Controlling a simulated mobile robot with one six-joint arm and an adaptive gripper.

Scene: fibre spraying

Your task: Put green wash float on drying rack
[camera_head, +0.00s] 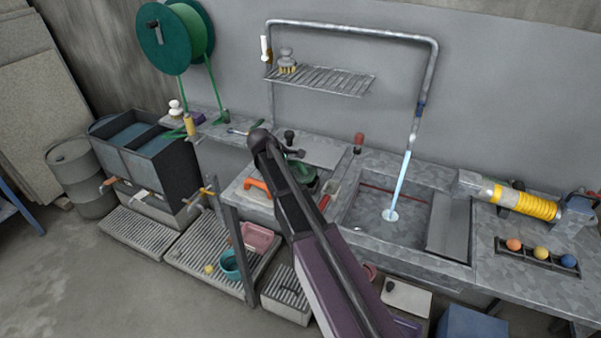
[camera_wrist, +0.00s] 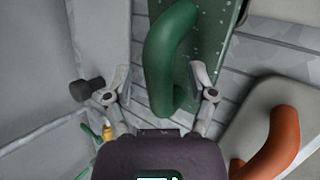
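The green wash float shows in the wrist view as a thick curved green handle (camera_wrist: 165,50) on a speckled green plate (camera_wrist: 212,45). In the head view the green float (camera_head: 303,172) lies on the counter left of the sink, partly hidden by my arm. My gripper (camera_wrist: 160,80) is open above it, one finger on each side of the handle, with gaps visible between fingers and handle. A slatted metal rack (camera_head: 330,83) on the wall above the counter looks like the drying rack. A brush (camera_head: 287,62) stands at its left end.
An orange-handled float (camera_head: 258,187) lies just left of the green one; its handle (camera_wrist: 275,145) shows at the wrist view's lower right. The sink (camera_head: 385,225) has running water (camera_head: 400,182). A pipe (camera_head: 350,28) frames the rack. The rack's middle and right are bare.

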